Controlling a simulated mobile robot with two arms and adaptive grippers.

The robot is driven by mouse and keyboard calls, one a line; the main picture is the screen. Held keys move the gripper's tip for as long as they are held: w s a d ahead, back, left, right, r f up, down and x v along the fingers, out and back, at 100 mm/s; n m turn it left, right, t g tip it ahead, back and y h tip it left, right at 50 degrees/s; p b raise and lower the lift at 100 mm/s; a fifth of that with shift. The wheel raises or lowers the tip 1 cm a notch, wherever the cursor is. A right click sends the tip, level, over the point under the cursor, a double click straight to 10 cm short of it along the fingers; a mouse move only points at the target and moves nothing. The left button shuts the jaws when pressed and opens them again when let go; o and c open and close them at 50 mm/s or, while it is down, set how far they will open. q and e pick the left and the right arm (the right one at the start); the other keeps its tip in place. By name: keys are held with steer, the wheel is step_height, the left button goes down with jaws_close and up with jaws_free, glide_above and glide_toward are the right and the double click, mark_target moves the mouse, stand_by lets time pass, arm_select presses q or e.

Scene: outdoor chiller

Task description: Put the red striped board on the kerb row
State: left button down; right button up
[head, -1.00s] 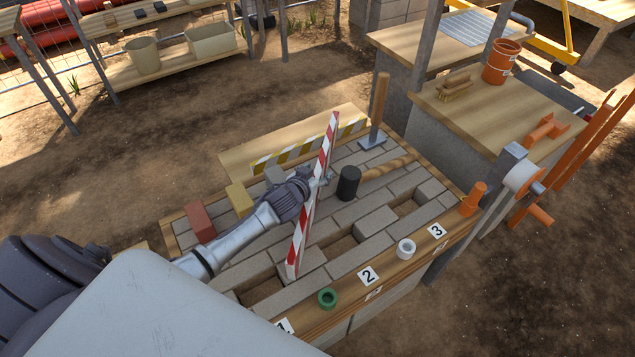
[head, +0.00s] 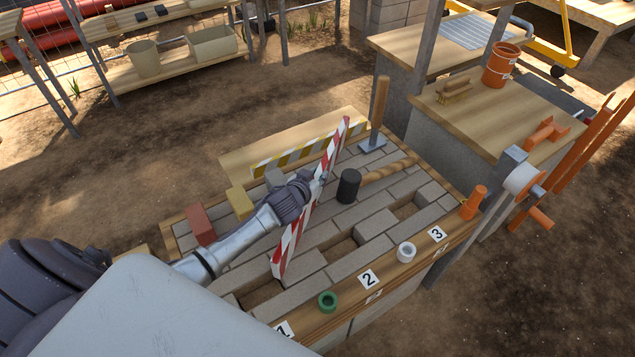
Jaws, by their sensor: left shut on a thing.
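The red and white striped board (head: 289,246) is held tilted across the paved table, its far end higher in the picture near the tamper and its near end over the pavers. My left gripper (head: 318,186) is shut on the board near its middle; its fingers are partly hidden. A yellow and black striped board (head: 290,156) lies along the back edge of the paving. I cannot tell for sure which row is the kerb row; grey paver rows (head: 357,262) lie beneath the board. My right gripper is not in view.
Red (head: 201,224) and yellow (head: 239,201) blocks sit left. A green ring (head: 327,301), white ring (head: 406,252) and orange piece (head: 474,202) line the front edge. Gaps open between pavers.

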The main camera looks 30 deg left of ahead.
arm_select(q)
step_height(320, 180, up, 10)
steer(key=shift+r+p, duration=0.1)
steer(key=shift+p, duration=0.4)
steer(key=s+d+r, duration=1.1)
steer(key=s+r, duration=0.2)
steer(key=s, duration=0.3)
steer(key=shift+s+r+m+h, duration=0.2)
steer(key=shift+r+m+h, duration=0.05)
steer(key=shift+m+h, duration=0.05)
